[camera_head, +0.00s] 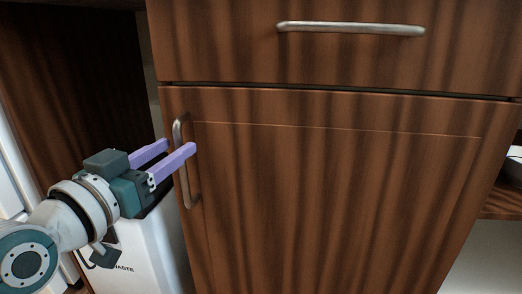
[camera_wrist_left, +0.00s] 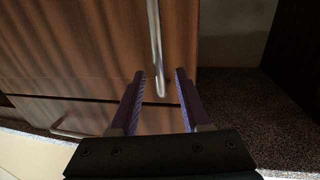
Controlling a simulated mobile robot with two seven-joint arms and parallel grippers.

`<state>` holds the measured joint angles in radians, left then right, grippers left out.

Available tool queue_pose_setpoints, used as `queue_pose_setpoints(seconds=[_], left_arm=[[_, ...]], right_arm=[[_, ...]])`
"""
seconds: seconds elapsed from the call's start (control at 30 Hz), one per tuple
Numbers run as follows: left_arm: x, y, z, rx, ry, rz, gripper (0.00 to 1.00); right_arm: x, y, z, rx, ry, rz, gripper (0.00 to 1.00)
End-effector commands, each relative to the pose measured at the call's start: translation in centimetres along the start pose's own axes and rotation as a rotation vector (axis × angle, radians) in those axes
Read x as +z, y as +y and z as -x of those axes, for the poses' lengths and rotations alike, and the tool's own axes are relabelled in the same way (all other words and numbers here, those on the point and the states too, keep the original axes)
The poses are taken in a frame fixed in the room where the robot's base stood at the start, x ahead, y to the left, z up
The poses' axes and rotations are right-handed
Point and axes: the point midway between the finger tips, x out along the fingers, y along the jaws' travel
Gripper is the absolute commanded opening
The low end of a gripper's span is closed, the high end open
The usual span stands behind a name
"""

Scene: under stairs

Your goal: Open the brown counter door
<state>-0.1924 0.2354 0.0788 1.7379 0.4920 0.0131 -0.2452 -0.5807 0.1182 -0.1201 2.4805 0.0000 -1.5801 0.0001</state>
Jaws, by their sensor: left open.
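The brown counter door (camera_head: 330,205) is shut, flush in its cabinet front below a drawer. It also shows in the left wrist view (camera_wrist_left: 85,45). Its upright metal handle (camera_head: 187,187) is near the door's left edge. My left gripper (camera_head: 180,146) is open at the upper part of this handle, its purple fingers pointing towards the door. In the left wrist view, the end of the handle (camera_wrist_left: 156,50) lies between the two open fingers of the gripper (camera_wrist_left: 160,74). I cannot tell whether either finger touches it. My right gripper is not in view.
A brown drawer (camera_head: 220,45) with a horizontal metal handle (camera_head: 350,28) is above the door. A white bin marked "WASTE" (camera_head: 150,245) stands below my left gripper, beside the cabinet. A dark wood panel (camera_head: 70,80) stands at the left. An open shelf (camera_head: 502,204) is at the right.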

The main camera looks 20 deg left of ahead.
Motion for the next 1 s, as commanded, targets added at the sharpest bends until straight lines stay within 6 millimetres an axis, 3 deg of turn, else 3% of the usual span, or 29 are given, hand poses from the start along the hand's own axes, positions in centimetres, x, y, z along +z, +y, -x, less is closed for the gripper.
queue_pose_setpoints(seconds=[0.2,0.53,0.9,1.0], left_arm=[[0.1,0.0,-2.3,-0.001,0.0,-0.001,0.47],[0.0,0.0,-2.7,0.0,-0.001,-0.001,0.47],[0.0,0.0,-2.7,0.0,-0.001,-0.001,0.07],[0.0,0.0,-2.7,0.0,-0.001,-0.001,0.0]], right_arm=[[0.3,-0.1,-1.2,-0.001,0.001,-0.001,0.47],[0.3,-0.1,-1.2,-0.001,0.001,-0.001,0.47],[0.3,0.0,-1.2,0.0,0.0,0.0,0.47],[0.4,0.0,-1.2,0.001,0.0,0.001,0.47]])
